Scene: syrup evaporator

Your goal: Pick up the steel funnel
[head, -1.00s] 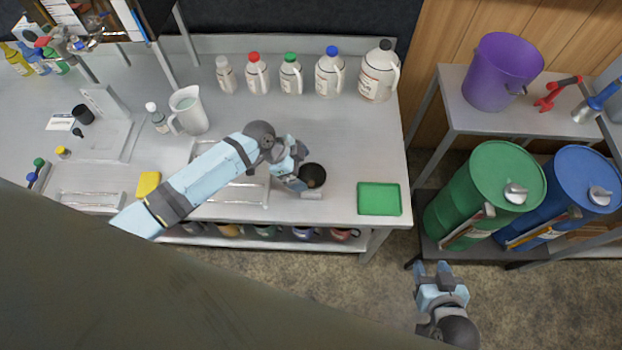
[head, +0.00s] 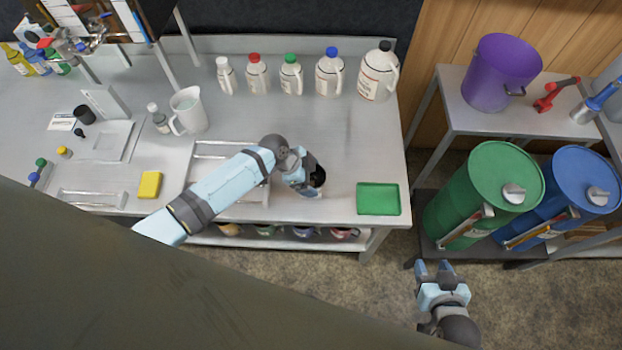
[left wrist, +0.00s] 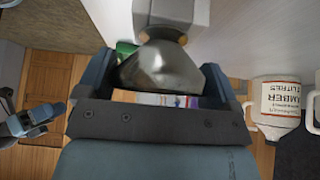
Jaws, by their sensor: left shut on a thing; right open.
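The steel funnel (left wrist: 162,66) shows in the left wrist view as a shiny grey cone between the two fingers of my left gripper (left wrist: 158,82), which is shut on it. A pale grey block (left wrist: 172,12) adjoins the cone's narrow end; I cannot tell whether they touch. In the head view the funnel's dark round mouth (head: 319,176) shows beside my left gripper (head: 312,183), near the front edge of the bench; the gripper hides the rest. My right gripper (head: 434,265) is open and empty over the floor, right of the bench.
Several capped jugs (head: 330,72) line the back of the bench (head: 365,140). Green (head: 482,200) and blue drums (head: 560,195) stand at right.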

